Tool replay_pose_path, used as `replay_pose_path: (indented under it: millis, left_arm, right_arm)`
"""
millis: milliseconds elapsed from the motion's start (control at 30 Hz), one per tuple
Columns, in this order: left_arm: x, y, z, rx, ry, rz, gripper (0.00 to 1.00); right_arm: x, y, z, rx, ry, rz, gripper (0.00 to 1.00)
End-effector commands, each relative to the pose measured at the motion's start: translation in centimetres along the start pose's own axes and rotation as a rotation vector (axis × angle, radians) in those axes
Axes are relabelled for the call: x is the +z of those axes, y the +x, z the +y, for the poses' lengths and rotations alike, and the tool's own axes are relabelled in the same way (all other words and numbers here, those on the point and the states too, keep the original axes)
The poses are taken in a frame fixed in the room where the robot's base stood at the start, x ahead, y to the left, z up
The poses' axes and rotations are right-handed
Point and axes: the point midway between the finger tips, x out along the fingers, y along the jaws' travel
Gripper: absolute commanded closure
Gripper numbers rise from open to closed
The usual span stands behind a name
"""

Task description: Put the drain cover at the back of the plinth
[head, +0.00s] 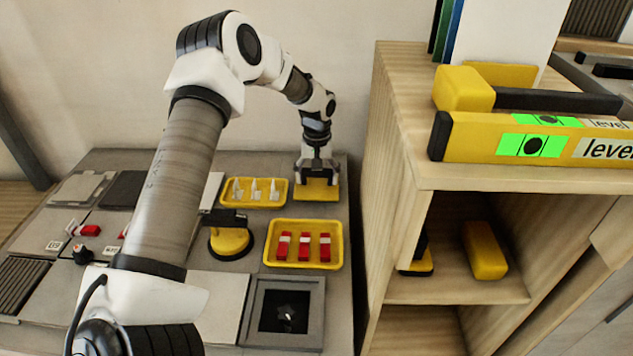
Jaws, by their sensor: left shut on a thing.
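The grey plinth (262,281) fills the lower left, with tiles and trays on it. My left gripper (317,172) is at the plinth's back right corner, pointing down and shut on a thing. A flat yellow piece (318,191) shows directly under its fingers; the fingers hide part of it, and I cannot tell whether it is lifted or resting. A dark slatted grate (22,280), which looks like the drain cover, lies at the plinth's left front. A square grey frame with a dark recess (285,309) lies at the front right. My right gripper is not in view.
Yellow trays hold white wedges (256,191) and red pieces (303,246). A round yellow tool with a black handle (230,241) stands beside them. A wooden cabinet (395,145) rises on the right, bearing a yellow level (470,137). My left arm hides the plinth's middle.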

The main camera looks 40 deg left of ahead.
Motion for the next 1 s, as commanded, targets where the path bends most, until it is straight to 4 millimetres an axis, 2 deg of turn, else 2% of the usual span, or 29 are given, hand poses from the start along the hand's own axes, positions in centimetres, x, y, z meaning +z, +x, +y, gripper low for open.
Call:
replay_pose_path:
  millis: [33,133,167,200,467,500,533,867,1000]
  left_arm:
    - [0.1,1.6,0.0,-0.001,0.000,-0.002,0.71]
    - [0.1,3.0,-0.1,-0.001,0.000,-0.001,0.71]
    - [0.1,3.0,-0.1,-0.001,0.000,-0.001,0.71]
    - [0.1,2.9,0.0,-0.001,0.000,0.000,0.79]
    - [0.1,3.0,-0.1,-0.001,-0.001,-0.001,0.79]
    - [0.1,3.0,-0.1,-0.001,-0.001,-0.001,0.04]
    - [0.1,3.0,-0.1,-0.001,-0.001,0.000,0.00]
    - [0.1,2.9,-0.1,0.000,-0.001,0.000,0.00]
    - [0.1,1.2,0.0,0.001,-0.001,0.002,0.00]
  right_arm:
    - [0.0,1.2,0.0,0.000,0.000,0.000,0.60]
    - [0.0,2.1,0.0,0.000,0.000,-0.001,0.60]
    - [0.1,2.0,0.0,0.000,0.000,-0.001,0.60]
    - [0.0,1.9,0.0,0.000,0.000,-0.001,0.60]
    - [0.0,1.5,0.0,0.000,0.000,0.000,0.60]
    - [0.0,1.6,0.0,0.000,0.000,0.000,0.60]
    - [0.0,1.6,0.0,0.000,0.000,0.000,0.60]
    - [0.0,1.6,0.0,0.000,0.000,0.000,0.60]
    - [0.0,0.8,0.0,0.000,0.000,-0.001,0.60]
